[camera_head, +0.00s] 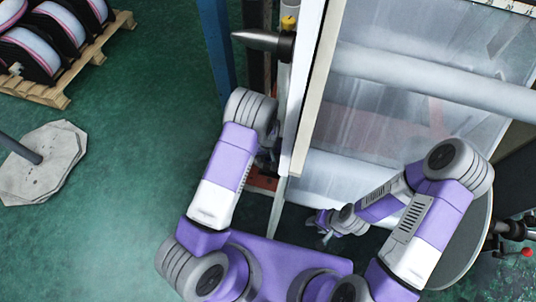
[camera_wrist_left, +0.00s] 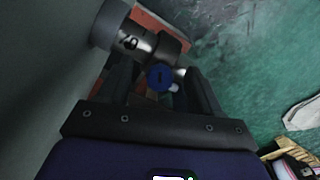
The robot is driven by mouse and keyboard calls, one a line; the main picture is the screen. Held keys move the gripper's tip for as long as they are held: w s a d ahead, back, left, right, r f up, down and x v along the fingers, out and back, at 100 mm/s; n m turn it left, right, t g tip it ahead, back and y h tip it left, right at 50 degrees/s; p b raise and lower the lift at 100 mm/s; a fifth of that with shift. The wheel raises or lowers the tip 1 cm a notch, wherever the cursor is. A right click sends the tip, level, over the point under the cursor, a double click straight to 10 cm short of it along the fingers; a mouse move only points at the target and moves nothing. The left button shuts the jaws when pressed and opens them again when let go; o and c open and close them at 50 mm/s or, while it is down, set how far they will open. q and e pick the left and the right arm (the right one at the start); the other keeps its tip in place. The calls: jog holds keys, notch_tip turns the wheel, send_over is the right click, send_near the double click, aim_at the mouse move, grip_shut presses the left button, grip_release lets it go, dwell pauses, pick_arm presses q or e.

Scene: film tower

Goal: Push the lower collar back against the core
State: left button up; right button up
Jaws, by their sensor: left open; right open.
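In the left wrist view the lower collar (camera_wrist_left: 170,48) is a dark ring with a blue knob (camera_wrist_left: 160,77) on a metal shaft. A grey cylinder end, apparently the core (camera_wrist_left: 108,22), lies up and left of it. A stretch of shiny metal (camera_wrist_left: 132,43) shows between them. My left gripper (camera_wrist_left: 158,84) is open, its dark fingers on either side of the blue knob; I cannot tell whether they touch the collar. In the head view my left gripper (camera_head: 267,158) is mostly hidden beside the tower's edge. My right gripper (camera_head: 325,224) is small, open and empty below the film.
An upper shaft (camera_head: 258,41) carries a dark collar (camera_head: 287,46) with a yellow knob (camera_head: 289,23). Clear film (camera_head: 375,130) and rollers (camera_head: 430,78) fill the tower. A pallet (camera_head: 95,55) of reels and a weighted stand (camera_head: 50,165) stand left, with green floor free between.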

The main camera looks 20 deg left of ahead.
pick_arm(q)
jog(key=shift+f, duration=0.4)
jog(key=shift+c, duration=0.4)
grip_shut()
jog(key=c, duration=0.6)
grip_release()
grip_shut()
jog(key=shift+d, duration=0.1)
